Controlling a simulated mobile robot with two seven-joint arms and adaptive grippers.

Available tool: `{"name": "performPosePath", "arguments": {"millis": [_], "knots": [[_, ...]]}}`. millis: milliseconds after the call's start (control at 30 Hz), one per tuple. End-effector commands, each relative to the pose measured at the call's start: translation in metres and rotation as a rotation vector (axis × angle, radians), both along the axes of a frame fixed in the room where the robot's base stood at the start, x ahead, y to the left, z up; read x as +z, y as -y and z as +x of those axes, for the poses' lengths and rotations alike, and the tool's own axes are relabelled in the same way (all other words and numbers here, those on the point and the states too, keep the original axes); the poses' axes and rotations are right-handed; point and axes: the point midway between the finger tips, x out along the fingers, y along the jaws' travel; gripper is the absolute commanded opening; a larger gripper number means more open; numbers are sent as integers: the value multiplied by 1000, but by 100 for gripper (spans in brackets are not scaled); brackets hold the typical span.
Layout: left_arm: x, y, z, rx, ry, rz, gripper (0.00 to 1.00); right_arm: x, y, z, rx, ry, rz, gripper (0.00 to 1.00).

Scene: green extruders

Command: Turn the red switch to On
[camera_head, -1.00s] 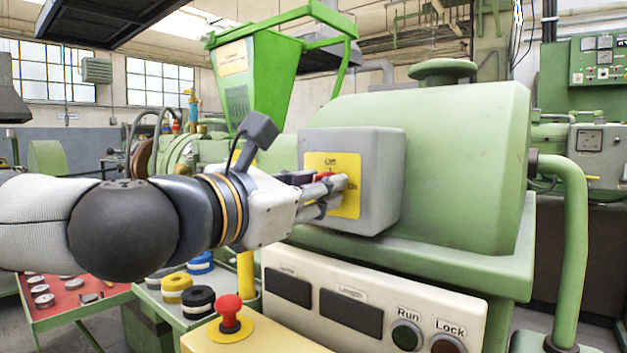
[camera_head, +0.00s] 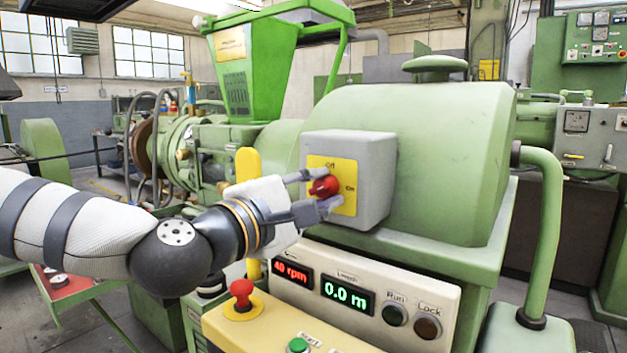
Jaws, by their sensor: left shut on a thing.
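The red switch (camera_head: 324,187) sits on a yellow plate (camera_head: 346,171) on the front of a grey box (camera_head: 376,180). The plate carries the marks "Off" at the top and "On" at the right. The switch's handle points roughly toward "On". My left gripper (camera_head: 322,190) comes in from the left, its two fingers above and below the switch, shut on it. Part of the plate is hidden behind the fingers. My right gripper is not in view.
Below is a panel (camera_head: 455,302) with lit displays reading "40 rpm" (camera_head: 292,272) and "0.0 m" (camera_head: 347,296), and Run and Lock buttons. A red mushroom button (camera_head: 241,291) stands on a yellow box below my left arm. A green guard pipe (camera_head: 548,230) stands at right.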

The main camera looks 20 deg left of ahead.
Motion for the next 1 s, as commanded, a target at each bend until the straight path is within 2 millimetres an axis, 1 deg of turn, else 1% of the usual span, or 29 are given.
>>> {"name": "performPosePath", "arguments": {"millis": [33, 200, 500, 700, 1000], "knots": [[7, 0, -3, 0, 24, 42, 0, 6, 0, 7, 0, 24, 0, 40], [5, 0, -2, 0, 73, 180, 0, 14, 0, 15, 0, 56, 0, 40], [1, 0, 0, 0, 138, 369, 0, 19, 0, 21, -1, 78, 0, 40], [0, 0, 0, -1, 163, 443, 0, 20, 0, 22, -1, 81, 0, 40], [-1, 0, 0, -1, 176, 485, 0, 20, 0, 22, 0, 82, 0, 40]]}}
